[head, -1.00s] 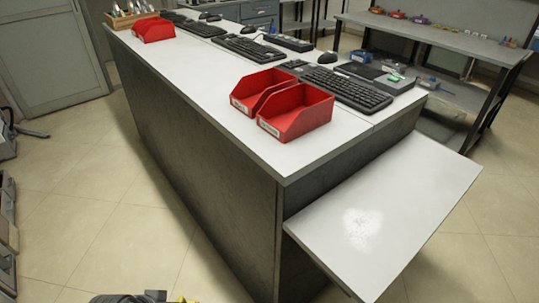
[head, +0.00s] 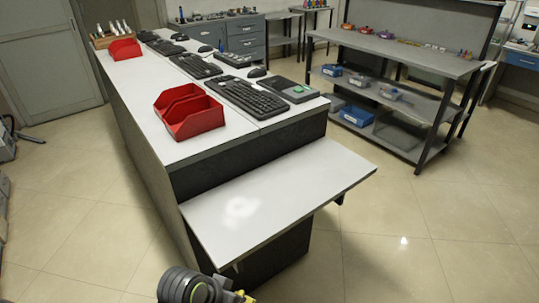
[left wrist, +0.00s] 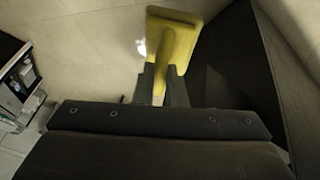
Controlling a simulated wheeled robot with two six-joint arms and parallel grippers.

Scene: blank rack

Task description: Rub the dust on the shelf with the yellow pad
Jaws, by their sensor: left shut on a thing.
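The shelf (head: 310,185) is a white board sticking out from the end of the long counter in the head view. A pale smudge of dust (head: 238,208) lies on its left part. The yellow pad (left wrist: 174,45) is in the left wrist view, gripped by its narrow end between the fingers of my left gripper (left wrist: 161,84). Its wide end points away from the gripper, over the floor. In the head view part of my arm shows at the bottom edge, below and apart from the shelf; the fingers are not clear there. My right gripper is out of view.
The counter (head: 140,98) carries red bins (head: 190,113), keyboards (head: 252,97) and mice. A grey workbench (head: 400,58) with blue bins on its lower shelves stands at the back right. The tiled floor (head: 420,230) right of the shelf is clear.

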